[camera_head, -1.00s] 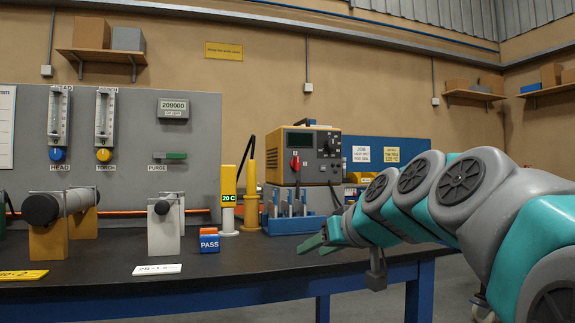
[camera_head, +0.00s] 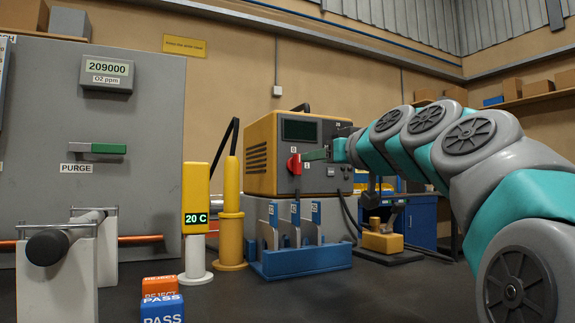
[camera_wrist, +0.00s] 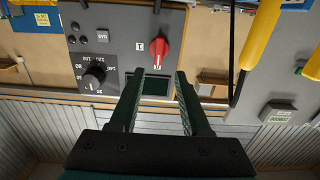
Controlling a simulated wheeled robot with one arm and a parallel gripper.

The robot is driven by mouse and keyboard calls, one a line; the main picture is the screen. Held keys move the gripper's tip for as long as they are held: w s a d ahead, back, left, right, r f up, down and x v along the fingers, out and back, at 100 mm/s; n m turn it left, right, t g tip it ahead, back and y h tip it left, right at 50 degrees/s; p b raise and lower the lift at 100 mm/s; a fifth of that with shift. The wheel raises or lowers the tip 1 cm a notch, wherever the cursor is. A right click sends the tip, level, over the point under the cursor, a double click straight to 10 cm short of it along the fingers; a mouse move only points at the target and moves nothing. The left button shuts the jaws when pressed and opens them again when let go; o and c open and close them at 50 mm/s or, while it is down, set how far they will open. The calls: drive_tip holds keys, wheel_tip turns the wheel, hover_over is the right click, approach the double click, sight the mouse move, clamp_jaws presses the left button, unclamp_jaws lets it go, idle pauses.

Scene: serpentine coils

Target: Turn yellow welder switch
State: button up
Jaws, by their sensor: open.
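The yellow welder (camera_head: 262,135) has a dark grey front panel with a screen. Its red switch (camera_head: 294,164) sits low on the left of that panel, with a 0 mark above it and a second mark at its right. I see no contact. The black dial (camera_wrist: 94,76) is left of the fingers there.
A blue rack (camera_head: 300,260) with upright cards stands below the welder. A yellow post (camera_head: 231,205) and the 20 C gauge (camera_head: 196,205) stand left of it. REJECT and PASS blocks (camera_head: 162,290) lie nearer. A yellow clamp-like object (camera_head: 382,238) is at right.

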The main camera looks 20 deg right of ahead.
sight(299, 159)
drive_tip(key=shift+w+r, duration=0.15)
drive_tip(key=shift+w, duration=4)
clamp_jaws()
